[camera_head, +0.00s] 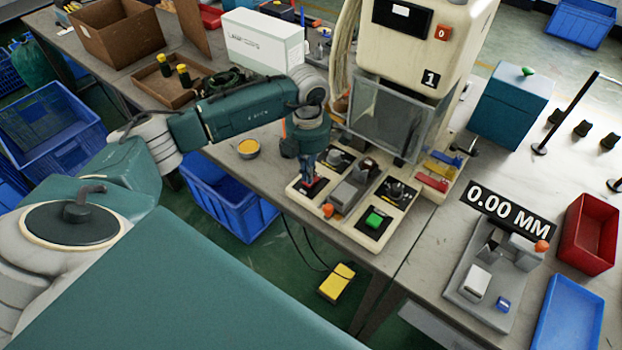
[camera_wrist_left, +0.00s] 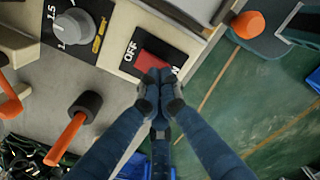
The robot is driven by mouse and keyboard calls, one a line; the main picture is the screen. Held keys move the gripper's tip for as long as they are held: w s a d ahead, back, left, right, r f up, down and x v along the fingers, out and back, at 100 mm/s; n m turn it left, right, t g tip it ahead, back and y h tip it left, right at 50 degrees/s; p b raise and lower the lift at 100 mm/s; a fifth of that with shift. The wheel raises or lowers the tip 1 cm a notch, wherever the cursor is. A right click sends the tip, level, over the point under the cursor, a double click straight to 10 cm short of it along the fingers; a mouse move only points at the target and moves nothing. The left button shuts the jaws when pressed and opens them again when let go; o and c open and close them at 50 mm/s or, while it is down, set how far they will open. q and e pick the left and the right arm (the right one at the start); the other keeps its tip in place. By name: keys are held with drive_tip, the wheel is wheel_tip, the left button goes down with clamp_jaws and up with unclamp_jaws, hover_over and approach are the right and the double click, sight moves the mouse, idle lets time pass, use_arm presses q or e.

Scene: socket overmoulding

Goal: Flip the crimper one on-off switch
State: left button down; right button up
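Crimper one is the cream machine (camera_head: 420,45) marked "1" at the back middle of the table. Its red rocker switch (camera_wrist_left: 152,64) sits on a black plate with OFF above it and partly covered lettering below. In the head view the left gripper (camera_head: 309,178) points down over the switch. My right gripper is not in view.
Beside the switch are a grey dial (camera_wrist_left: 74,26), a green button (camera_head: 375,219) and an orange knob (camera_head: 328,210). A yellow tin (camera_head: 248,148) stands on the table to the left. A measuring fixture (camera_head: 490,280) and red tray (camera_head: 590,232) are at right.

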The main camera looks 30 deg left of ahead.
use_arm(q)
drive_tip(key=shift+s+f+b, duration=0.1)
drive_tip(key=shift+f+b, duration=0.55)
drive_tip(key=shift+f, duration=0.15)
drive_tip(key=shift+r, duration=0.15)
drive_tip(key=shift+r+p, duration=0.8)
drive_tip(key=shift+r, duration=0.1)
drive_tip(key=shift+r+p, duration=1.45)
drive_tip(key=shift+r, duration=1.05)
